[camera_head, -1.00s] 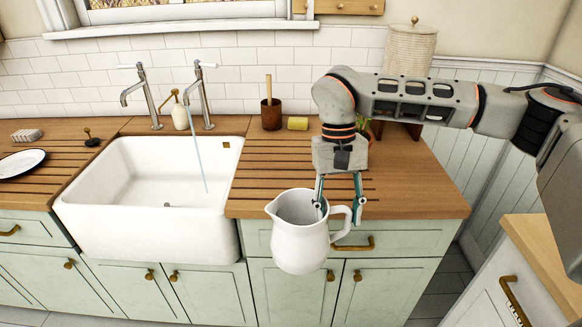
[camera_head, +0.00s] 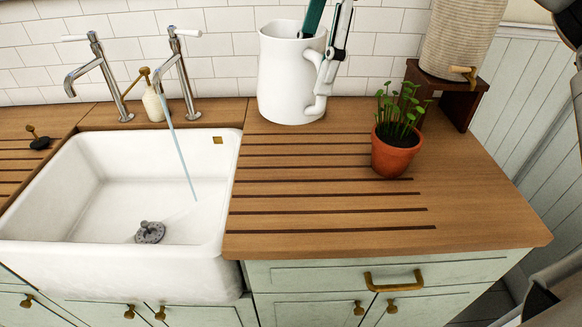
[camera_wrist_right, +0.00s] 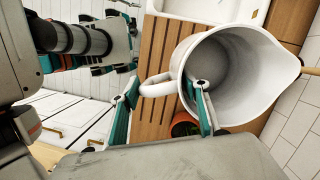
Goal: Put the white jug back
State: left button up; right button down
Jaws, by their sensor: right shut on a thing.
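The white jug (camera_head: 285,80) is upright at the back of the wooden counter (camera_head: 330,215), right of the taps. I cannot tell whether its base touches the wood. My right gripper (camera_head: 320,45) reaches in from above, one finger inside the mouth, the other outside by the handle. In the right wrist view the jug's open mouth (camera_wrist_right: 235,75) looks empty, and the gripper (camera_wrist_right: 160,95) spans its wall and handle. The left gripper is outside the head view; dark and teal parts of my other arm seem to show in the wrist view.
A potted plant (camera_head: 397,145) stands on the counter right of the jug. Behind it a beige crock (camera_head: 460,40) sits on a dark wooden stand (camera_head: 455,95). The white sink (camera_head: 75,255) with running water is left. The grooved counter front is clear.

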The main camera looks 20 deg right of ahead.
aim_at(313, 109)
notch_tip(313, 109, down, 7)
jog(key=shift+s+f+b, duration=0.1)
jog(key=shift+s+b, duration=0.05)
jog(key=shift+b, duration=0.4)
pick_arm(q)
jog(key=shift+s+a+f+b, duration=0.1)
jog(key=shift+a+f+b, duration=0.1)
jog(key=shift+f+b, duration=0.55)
pick_arm(e)
notch_tip(313, 109, down, 12)
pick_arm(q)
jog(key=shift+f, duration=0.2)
pick_arm(e)
jog(key=shift+f, duration=0.3)
jog(key=c, duration=1.1)
grip_release()
